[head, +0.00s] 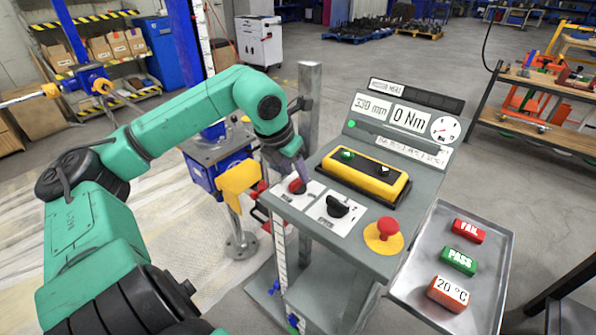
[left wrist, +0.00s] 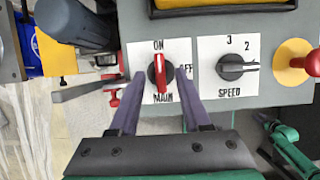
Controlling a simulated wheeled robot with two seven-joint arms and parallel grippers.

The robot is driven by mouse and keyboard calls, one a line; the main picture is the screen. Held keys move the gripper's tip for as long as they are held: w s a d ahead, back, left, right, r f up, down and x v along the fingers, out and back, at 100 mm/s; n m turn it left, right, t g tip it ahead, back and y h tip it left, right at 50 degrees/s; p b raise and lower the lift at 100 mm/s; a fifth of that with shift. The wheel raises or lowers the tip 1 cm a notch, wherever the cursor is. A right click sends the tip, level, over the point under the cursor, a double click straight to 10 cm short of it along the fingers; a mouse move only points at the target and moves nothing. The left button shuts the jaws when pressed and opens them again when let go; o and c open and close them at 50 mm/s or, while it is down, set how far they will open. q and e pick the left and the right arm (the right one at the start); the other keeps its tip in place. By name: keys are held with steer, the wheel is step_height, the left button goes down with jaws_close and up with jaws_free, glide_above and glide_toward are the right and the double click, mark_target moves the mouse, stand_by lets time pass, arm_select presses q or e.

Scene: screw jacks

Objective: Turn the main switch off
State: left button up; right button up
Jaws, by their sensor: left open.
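The main switch (head: 296,187) is a red knob on a white plate at the left of the grey control panel (head: 365,255). In the left wrist view the red knob (left wrist: 160,72) stands upright, in line with the ON label above and the MAIN label below. The OFF label (left wrist: 186,71) is to its right, partly covered by a finger. My left gripper (left wrist: 160,82) is open, with one purple finger on each side of the knob and a visible gap on both sides. In the head view my left gripper (head: 301,172) partly hides the switch.
A black speed knob (head: 337,207) and a red emergency button (head: 383,236) on yellow are right of the switch. A tray (head: 408,290) holding several coloured blocks is at the right.

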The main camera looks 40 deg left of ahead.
mark_target(298, 184)
arm_select(q)
steer(key=shift+w+f+p, duration=0.25)
steer(key=shift+f+p, duration=0.1)
steer(key=shift+p, duration=0.1)
steer(key=shift+f, duration=0.4)
steer(key=shift+s+f, duration=0.1)
steer(key=shift+f, duration=0.2)
jaws_close()
arm_select(e)
steer(key=shift+w+d+r, duration=0.1)
steer(key=shift+w+r, duration=0.1)
steer(key=shift+r, duration=0.35)
steer(key=shift+w+r, duration=0.2)
steer(key=shift+r, duration=0.35)
